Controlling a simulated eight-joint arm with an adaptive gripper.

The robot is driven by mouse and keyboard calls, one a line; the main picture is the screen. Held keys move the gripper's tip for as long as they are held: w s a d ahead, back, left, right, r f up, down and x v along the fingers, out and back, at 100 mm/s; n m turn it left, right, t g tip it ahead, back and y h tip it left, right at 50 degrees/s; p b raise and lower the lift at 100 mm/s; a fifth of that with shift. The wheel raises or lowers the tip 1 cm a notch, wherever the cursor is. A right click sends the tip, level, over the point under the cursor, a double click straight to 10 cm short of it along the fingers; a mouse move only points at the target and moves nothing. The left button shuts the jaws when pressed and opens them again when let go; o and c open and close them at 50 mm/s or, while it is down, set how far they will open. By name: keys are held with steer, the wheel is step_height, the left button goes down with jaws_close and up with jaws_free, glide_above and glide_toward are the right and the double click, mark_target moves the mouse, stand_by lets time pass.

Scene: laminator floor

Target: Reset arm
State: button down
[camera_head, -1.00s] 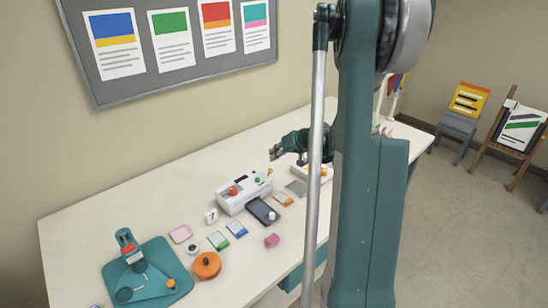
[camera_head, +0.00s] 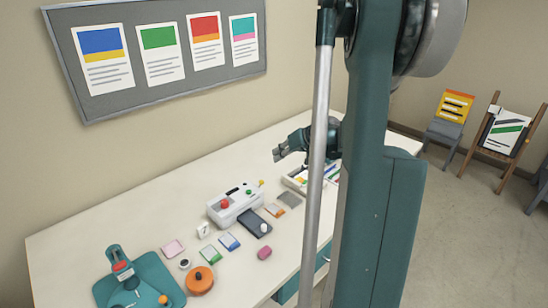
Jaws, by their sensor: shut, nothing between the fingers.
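My gripper (camera_head: 279,156) is in the air over the back of the white table (camera_head: 95,223). It points left and its fingers are shut with nothing seen between them. A white laminator (camera_head: 235,206) with a red knob and a green knob stands on the table below and left of my gripper, apart from it. My own teal arm column and a grey rod cover the right part of the view and hide part of the table.
Small cards (camera_head: 229,241), a dark pad (camera_head: 254,222), an orange round pot (camera_head: 199,280), a pink block (camera_head: 264,253) and a teal board (camera_head: 165,273) lie in front. A white tray (camera_head: 292,184) is partly hidden behind the rod. Chairs (camera_head: 446,130) stand at right.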

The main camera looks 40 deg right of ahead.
steer(key=shift+s+r, duration=0.2)
steer(key=shift+s, duration=0.05)
stand_by(0.6)
steer(key=s+a+r+n+g+b, duration=0.1)
steer(key=s+a+r, duration=0.15)
steer(key=a, duration=0.75)
steer(key=s+a+r, duration=0.1)
steer(key=a+r, duration=0.2)
steer(key=a, duration=0.7)
steer(key=s+a+r+n+g+b, duration=0.1)
steer(key=s+a+r, duration=0.1)
steer(key=a, duration=0.9)
steer(key=s+a+f+n+h+b, duration=0.1)
steer(key=s+a+f+n, duration=0.1)
steer(key=s+a, duration=1.7)
steer(key=shift+s+a+n, duration=0.25)
steer(key=shift+a+n, duration=0.05)
steer(key=shift+a, duration=0.1)
steer(key=shift+f, duration=0.2)
step_height(320, 180, down, 16)
steer(key=b, duration=1.6)
steer(key=shift+r, duration=0.2)
